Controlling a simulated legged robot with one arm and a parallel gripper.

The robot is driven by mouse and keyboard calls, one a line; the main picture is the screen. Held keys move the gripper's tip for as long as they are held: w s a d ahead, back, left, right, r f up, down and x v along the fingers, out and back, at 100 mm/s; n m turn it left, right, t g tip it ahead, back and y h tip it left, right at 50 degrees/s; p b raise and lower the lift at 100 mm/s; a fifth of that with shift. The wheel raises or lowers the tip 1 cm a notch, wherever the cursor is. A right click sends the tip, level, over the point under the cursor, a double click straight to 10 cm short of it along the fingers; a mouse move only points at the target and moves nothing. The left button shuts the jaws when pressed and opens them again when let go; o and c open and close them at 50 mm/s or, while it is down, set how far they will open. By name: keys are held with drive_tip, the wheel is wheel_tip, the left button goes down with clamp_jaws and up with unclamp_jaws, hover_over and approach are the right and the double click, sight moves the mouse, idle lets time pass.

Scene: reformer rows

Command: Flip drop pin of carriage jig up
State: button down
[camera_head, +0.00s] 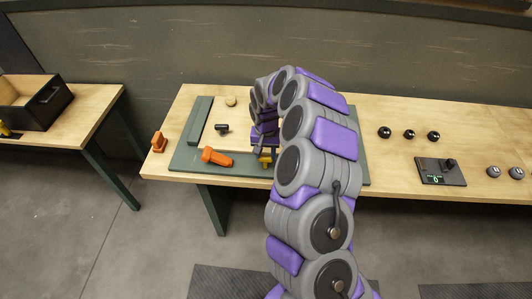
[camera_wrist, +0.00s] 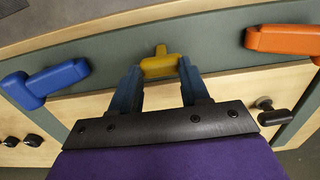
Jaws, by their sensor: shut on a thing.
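The carriage jig (camera_head: 185,161) is a green frame on the wooden bench; its green edge also shows in the wrist view (camera_wrist: 110,55). A yellow piece (camera_wrist: 161,64), which looks like the drop pin, sits at the green edge with a small upright tab. My gripper (camera_wrist: 160,74) is shut on this yellow piece, one blue finger at each side. In the head view the yellow piece (camera_head: 265,158) shows just below my gripper (camera_head: 264,148), at the jig's front edge. My arm covers the jig's right part. Whether the pin has turned cannot be told.
An orange handle (camera_head: 216,157) lies on the jig left of my gripper, and a blue handle (camera_wrist: 45,82) shows in the wrist view. A dark knob (camera_head: 222,128) stands inside the frame. Right are black balls (camera_head: 409,134) and a scale (camera_head: 440,171). A black box (camera_head: 40,102) sits left.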

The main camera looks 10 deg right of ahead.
sight(265, 156)
drive_tip(key=c, duration=1.8)
unclamp_jaws()
drive_tip(key=shift+f, duration=0.15)
drive_tip(key=shift+c, duration=0.2)
drive_tip(key=o, duration=0.6)
drive_tip(key=shift+w, duration=0.15)
drive_tip(key=o, duration=0.3)
drive_tip(key=shift+w+a, duration=0.1)
drive_tip(key=o, duration=0.7)
drive_tip(key=shift+c, duration=0.2)
wheel_tip(265, 156, up, 18)
drive_tip(key=p, duration=0.2)
drive_tip(key=shift+f, duration=0.25)
